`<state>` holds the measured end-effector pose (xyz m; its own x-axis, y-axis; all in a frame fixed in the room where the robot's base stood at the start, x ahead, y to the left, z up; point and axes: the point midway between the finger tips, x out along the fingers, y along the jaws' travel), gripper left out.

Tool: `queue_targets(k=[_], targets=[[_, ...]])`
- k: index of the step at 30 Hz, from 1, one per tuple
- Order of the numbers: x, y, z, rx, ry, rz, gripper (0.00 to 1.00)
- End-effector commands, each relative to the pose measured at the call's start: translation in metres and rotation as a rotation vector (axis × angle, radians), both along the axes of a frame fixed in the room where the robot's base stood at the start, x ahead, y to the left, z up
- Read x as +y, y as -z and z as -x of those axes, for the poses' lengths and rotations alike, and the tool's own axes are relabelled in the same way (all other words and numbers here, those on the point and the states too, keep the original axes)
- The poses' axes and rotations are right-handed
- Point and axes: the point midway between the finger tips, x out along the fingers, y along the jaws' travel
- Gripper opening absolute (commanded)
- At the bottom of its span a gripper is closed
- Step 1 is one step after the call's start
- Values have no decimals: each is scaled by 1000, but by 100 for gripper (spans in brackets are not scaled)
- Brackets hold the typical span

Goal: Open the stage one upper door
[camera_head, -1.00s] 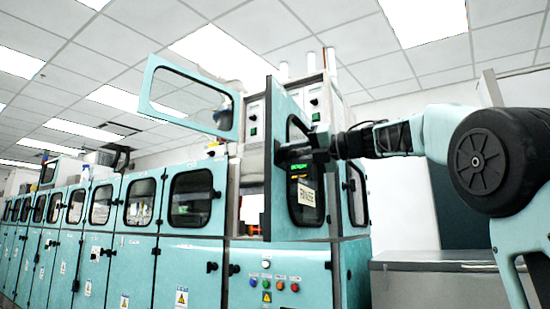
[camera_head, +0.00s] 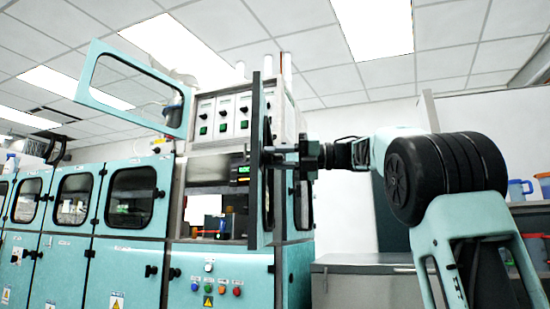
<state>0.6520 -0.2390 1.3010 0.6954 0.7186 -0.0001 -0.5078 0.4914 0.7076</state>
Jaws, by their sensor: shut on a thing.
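The stage one upper door (camera_head: 256,105) is a tall framed panel with a window. It stands swung out from the cabinet and shows nearly edge-on. The cabinet opening (camera_head: 208,170) to its left is uncovered, with dark and orange parts and a small green display inside. My gripper (camera_head: 276,158) is on the right side of the door at mid-height, shut on the door's handle. The handle itself is mostly hidden by the fingers. My arm reaches in from the right.
Another window panel (camera_head: 92,92) stands raised at upper left. Below the opening is a panel with colored buttons (camera_head: 222,290). A row of closed cabinets (camera_head: 70,205) runs left. A grey bench (camera_head: 365,262) stands at lower right, with shelves of jugs (camera_head: 520,189) beyond.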

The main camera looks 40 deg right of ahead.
Motion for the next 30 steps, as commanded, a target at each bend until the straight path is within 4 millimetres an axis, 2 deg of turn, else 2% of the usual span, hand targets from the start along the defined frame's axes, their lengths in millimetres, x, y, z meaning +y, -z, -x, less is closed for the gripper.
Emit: queue_targets(k=[1,3,12,16,20,30], targets=[[-3,2,-2,4,9,-1,31],[-2,2,-1,2,7,0,50],[-1,0,0,0,2,1,50],[-8,0,7,0,4,1,50],[-24,-1,22,-1,7,1,50],[-83,-1,77,1,9,0,50]])
